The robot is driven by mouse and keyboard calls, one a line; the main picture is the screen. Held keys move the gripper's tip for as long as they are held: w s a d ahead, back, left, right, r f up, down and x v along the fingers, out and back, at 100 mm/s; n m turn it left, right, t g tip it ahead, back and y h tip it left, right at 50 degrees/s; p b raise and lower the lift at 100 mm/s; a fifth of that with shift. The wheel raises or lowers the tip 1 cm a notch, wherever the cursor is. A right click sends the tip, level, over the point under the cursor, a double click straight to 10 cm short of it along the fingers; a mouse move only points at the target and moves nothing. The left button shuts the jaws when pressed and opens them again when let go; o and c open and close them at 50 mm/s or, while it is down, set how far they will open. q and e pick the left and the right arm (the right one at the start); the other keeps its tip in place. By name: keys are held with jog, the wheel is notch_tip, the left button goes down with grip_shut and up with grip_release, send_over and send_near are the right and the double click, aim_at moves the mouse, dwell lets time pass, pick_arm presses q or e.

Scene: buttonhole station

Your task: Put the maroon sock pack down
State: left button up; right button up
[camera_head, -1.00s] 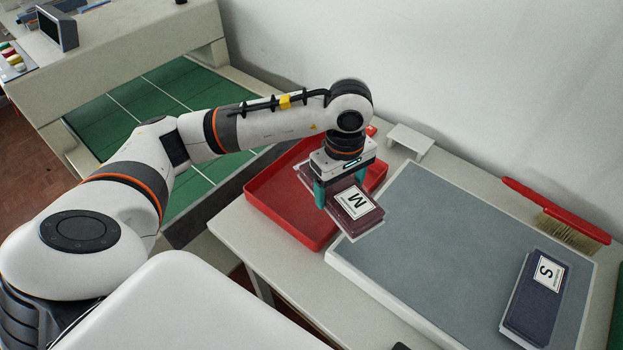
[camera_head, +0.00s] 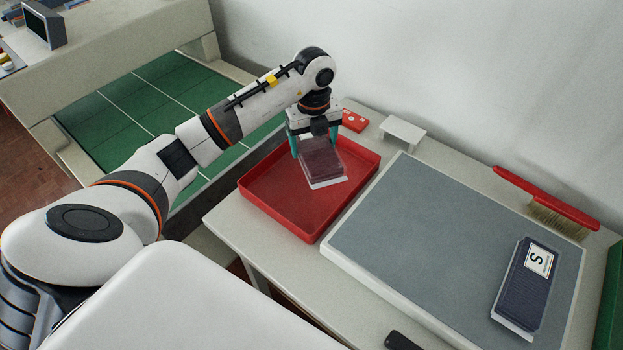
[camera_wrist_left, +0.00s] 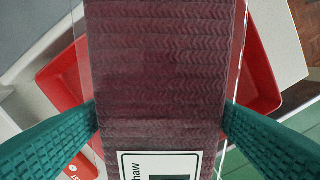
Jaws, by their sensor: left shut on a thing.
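The maroon sock pack (camera_head: 321,160) is in a clear wrapper with a pale backing card. My left gripper (camera_head: 315,152) is shut on it, with teal fingers on its two sides, and holds it over the red tray (camera_head: 298,222). In the left wrist view the sock pack (camera_wrist_left: 160,75) fills the middle between the two fingers, and part of its white label shows at the bottom. The red tray (camera_wrist_left: 62,82) shows behind it there. I cannot tell the exact height of the pack above the tray floor. My right gripper is not in view.
A grey mat board (camera_head: 430,240) lies right of the tray, with a navy sock pack (camera_head: 524,290) labelled S on it. A red brush (camera_head: 545,200) and a small white stand (camera_head: 402,133) are behind the board. A black object (camera_head: 402,341) lies at the front edge.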

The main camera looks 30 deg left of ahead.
pick_arm(q)
jog(key=shift+a+f+n, duration=0.3)
jog(key=shift+n, duration=0.6)
notch_tip(320, 180, down, 9)
jog(key=shift+r+p, duration=0.1)
jog(key=shift+p, duration=0.7)
jog(key=shift+f, duration=0.4)
jog(key=shift+w, duration=0.1)
jog(key=shift+f, duration=0.1)
jog(key=shift+f, duration=0.15)
jog(key=o, duration=1.1)
jog(key=shift+c, duration=0.2)
